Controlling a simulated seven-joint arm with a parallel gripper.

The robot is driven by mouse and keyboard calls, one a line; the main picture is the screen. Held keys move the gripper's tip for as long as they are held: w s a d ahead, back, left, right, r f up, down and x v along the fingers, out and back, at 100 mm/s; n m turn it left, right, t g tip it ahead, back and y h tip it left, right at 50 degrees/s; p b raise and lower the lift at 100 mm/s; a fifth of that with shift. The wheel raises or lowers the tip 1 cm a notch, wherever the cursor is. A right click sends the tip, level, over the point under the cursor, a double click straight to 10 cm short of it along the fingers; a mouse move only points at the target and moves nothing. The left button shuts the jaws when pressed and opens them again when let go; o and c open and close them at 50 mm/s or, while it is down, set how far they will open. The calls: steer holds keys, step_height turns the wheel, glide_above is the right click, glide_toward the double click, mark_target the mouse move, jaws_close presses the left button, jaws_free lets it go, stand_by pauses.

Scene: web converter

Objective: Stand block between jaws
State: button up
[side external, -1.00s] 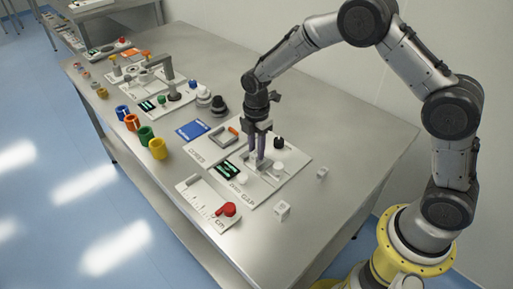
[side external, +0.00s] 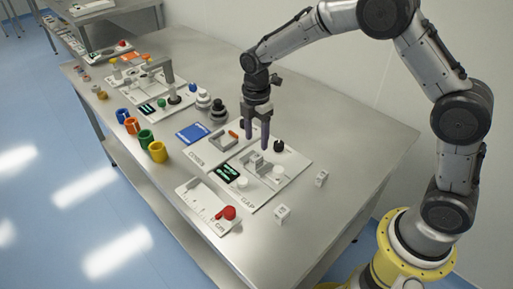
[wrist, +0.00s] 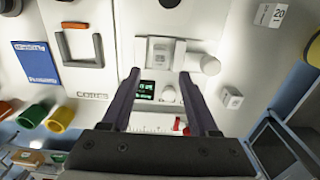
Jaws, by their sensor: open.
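A pale grey set of jaws (side external: 262,170) is fixed on the white panel marked GAP. A small light block (side external: 254,160) stands upright at the jaws in the side view. From above, in the wrist view, the block (wrist: 160,47) appears within the grey jaw fixture (wrist: 178,60); whether it touches either jaw I cannot tell. My gripper (side external: 257,141) hangs above the fixture, fingers pointing down, open and empty. The wrist view shows its two dark fingers spread (wrist: 160,75), with no object between them.
Two small white cubes, one near (side external: 282,212) and one farther right (side external: 321,178), lie on the steel table. A black knob (side external: 278,146), white knobs (side external: 279,171) and a green display (side external: 228,171) surround the jaws. A ruler plate with a red knob (side external: 228,213) is in front.

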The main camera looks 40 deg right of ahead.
mark_target(256, 156)
steer(key=s+d+r+m+t, duration=0.2)
steer(key=s+r+m, duration=0.35)
steer(key=r, duration=0.85)
steer(key=s+d+r+m+t, duration=0.1)
steer(key=s+m, duration=0.5)
steer(key=s, duration=0.5)
steer(key=s+d+r+m+t, duration=0.1)
steer(key=s+m, duration=0.5)
steer(key=s, duration=0.6)
steer(key=shift+s+d+r+t, duration=0.25)
steer(key=shift+d+t, duration=0.25)
steer(key=shift+t, duration=0.3)
